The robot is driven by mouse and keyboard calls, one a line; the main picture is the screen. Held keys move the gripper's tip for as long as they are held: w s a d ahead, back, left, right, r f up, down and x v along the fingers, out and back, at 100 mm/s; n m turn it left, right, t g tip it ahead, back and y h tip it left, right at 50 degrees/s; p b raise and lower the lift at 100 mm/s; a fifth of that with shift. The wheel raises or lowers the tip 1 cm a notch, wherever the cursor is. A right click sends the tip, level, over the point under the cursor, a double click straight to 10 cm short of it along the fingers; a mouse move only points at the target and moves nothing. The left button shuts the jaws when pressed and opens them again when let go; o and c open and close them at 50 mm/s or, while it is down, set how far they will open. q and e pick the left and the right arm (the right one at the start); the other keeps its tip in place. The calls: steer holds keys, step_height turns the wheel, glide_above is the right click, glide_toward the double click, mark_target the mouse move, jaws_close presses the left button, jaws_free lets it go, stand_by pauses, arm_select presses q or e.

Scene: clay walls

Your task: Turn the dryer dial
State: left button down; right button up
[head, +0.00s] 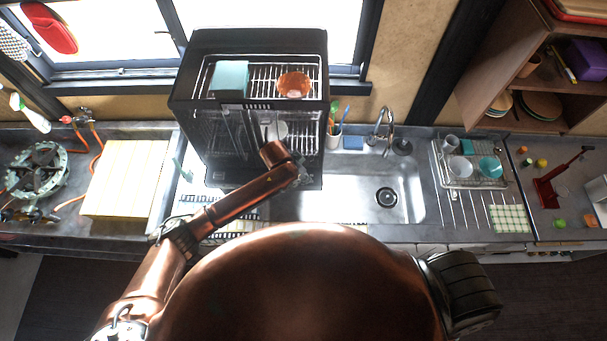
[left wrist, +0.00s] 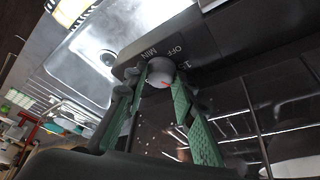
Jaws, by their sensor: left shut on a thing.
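The dish dryer (head: 250,105) is a black, open-fronted cabinet standing on the counter by the sink. Its dial (left wrist: 161,71) shows in the left wrist view as a round grey knob with a red pointer mark, on a dark panel with "OFF" and "MIN" lettering. My left gripper (left wrist: 160,80) has its green fingers on either side of the dial and is shut on it. In the head view my left arm reaches to the dryer's lower front; the dial cannot be made out there. My right gripper is not in view.
The dryer holds an orange bowl (head: 294,84) and a light blue item (head: 230,76) on top. The sink (head: 350,195) lies to its right, with a dish rack (head: 466,163) beyond. A gas burner (head: 38,172) and a pale board (head: 125,178) are to the left.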

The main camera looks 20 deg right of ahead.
arm_select(q)
steer(key=shift+s+f, duration=0.1)
steer(key=c, duration=1.9)
jaws_free()
steer(key=shift+a+r, duration=0.2)
steer(key=shift+r, duration=0.4)
steer(key=shift+v, duration=3.4)
steer(key=shift+s, duration=0.1)
